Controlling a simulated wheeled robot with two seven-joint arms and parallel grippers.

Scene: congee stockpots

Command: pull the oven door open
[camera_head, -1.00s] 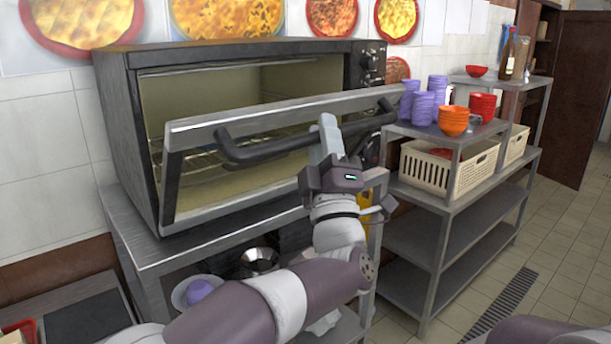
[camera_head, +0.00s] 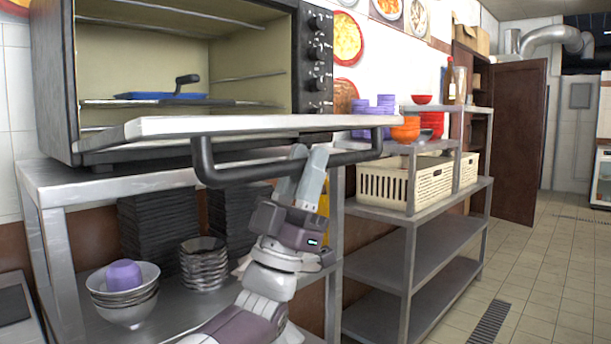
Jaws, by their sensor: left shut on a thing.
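The black oven (camera_head: 300,60) stands on a steel table. Its door (camera_head: 240,125) is folded down and seen nearly edge-on, about level, with the oven cavity exposed above it. A dark bar handle (camera_head: 235,175) hangs along the door's front edge. My left gripper (camera_head: 303,170) is shut on the handle from below, right of the handle's middle. Inside the oven are wire racks and a blue tray (camera_head: 160,96) with a dark handle. My right gripper is not in view.
Under the oven, the steel table (camera_head: 110,183) holds stacked bowls (camera_head: 123,295) and black trays. To the right, a steel shelf (camera_head: 385,255) carries a cream basket (camera_head: 385,187), purple cups and orange and red bowls. The tiled floor at right is clear.

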